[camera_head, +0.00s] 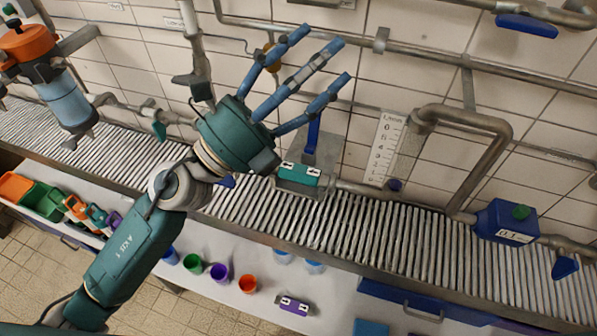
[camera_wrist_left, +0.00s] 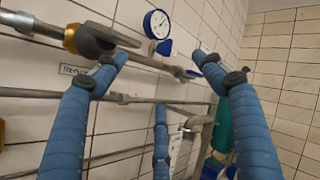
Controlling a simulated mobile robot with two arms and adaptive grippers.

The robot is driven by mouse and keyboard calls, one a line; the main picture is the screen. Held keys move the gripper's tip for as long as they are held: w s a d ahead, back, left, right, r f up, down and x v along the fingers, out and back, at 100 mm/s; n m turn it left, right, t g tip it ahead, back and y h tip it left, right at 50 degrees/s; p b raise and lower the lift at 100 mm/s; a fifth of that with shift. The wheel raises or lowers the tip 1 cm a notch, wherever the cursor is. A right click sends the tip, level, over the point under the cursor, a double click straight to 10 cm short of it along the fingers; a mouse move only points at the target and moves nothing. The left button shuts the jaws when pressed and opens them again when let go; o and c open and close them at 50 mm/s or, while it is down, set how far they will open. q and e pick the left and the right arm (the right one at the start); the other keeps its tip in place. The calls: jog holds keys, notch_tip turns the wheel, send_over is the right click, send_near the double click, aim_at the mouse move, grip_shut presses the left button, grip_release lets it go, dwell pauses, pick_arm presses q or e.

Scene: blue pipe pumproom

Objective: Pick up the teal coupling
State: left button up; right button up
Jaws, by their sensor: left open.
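The teal coupling (camera_head: 299,174) is a small block with white marks on its top. In the head view it sits by the slatted grating near the wall, just right of my left gripper's palm. A grey pipe runs right from beside it; I cannot tell whether they join. My left gripper (camera_head: 325,54) is open and empty. Its blue fingers are spread and point up and right, beyond the coupling, toward the wall. In the left wrist view the open fingers (camera_wrist_left: 163,75) face wall pipes, and I cannot make out the coupling there. My right gripper is not in view.
A purple block with white marks (camera_head: 293,306) lies on the white counter near several coloured cups (camera_head: 219,272). Pipes (camera_head: 440,62) cross the tiled wall. A blue valve box (camera_head: 504,221) stands at right. A gauge (camera_wrist_left: 157,24) is on the wall.

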pick_arm(q)
jog(key=s+d+f+m+g, duration=0.3)
jog(key=s+d+m+g, duration=0.15)
jog(key=m+g, duration=0.35)
jog(key=m+g+y, duration=0.1)
jog(key=m+y, duration=1.1)
jog(key=y, duration=0.1)
send_near(297, 168)
jog(key=shift+y, duration=0.3)
jog(key=x, duration=0.2)
jog(key=p+x, duration=0.1)
jog(key=x, duration=0.1)
jog(key=shift+s+d+f, duration=0.15)
jog(key=shift+d+f, duration=0.05)
jog(key=shift+d, duration=0.3)
jog(key=shift+w+d+f+p, duration=0.3)
jog(key=shift+f+p, duration=0.1)
jog(key=shift+p, duration=0.35)
jog(key=p+x, duration=0.1)
jog(key=x, duration=0.2)
jog(key=shift+w+d+f+p, duration=0.15)
jog(key=shift+w+p, duration=0.05)
jog(key=shift+p, duration=0.2)
jog(key=shift+w+d+f, duration=0.15)
jog(key=shift+f, duration=0.25)
jog(key=shift+c, duration=0.6)
